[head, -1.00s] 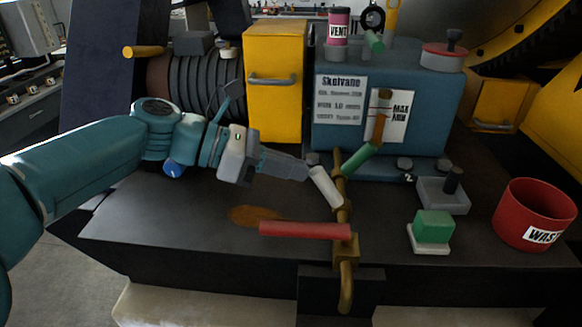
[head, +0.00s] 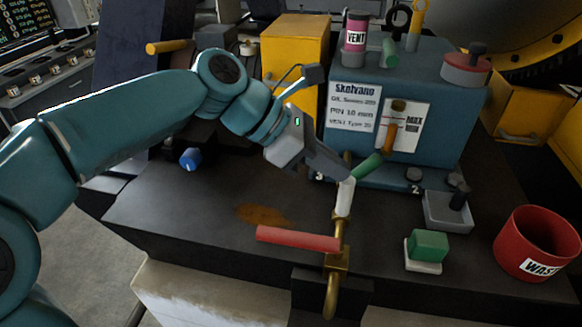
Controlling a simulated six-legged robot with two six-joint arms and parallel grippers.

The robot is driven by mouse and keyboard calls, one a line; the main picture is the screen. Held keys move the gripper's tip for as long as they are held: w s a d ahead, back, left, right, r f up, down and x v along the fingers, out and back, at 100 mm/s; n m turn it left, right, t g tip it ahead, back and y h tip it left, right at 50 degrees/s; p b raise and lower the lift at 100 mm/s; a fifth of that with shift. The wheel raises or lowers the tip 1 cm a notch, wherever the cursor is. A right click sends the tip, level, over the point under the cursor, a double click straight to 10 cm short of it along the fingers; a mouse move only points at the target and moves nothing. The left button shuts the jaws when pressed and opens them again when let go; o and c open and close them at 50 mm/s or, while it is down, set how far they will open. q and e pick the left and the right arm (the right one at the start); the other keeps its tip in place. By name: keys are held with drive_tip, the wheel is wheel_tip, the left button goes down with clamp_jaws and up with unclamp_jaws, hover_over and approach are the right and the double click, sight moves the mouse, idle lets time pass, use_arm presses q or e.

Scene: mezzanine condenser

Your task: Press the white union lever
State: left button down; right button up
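The white union lever (head: 345,198) is a short white handle on the brass pipework (head: 338,255) at the front of the dark bench. It points up, close to upright in the picture. My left gripper (head: 342,174) comes in from the upper left. Its fingers look closed together with nothing between them. Their tips are at the lever's upper end; they appear to touch it, though the exact contact is hard to see. My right gripper is not in view.
A green lever (head: 367,167) is close to the right of my fingertips, and a red lever (head: 298,238) extends left below. The blue-green tank (head: 440,125) stands behind. A green button (head: 429,244) and red waste bin (head: 538,240) are at right.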

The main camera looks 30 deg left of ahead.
use_arm(q)
drive_tip(key=d+y, duration=0.2)
drive_tip(key=d+g+y, duration=0.1)
drive_tip(key=shift+w+r+y, duration=0.15)
drive_tip(key=shift+w+y, duration=0.1)
drive_tip(key=shift+y, duration=0.65)
drive_tip(key=d, duration=0.1)
drive_tip(key=w+d, duration=0.1)
drive_tip(key=d+f, duration=0.1)
drive_tip(key=d, duration=0.1)
drive_tip(key=shift+w, duration=0.2)
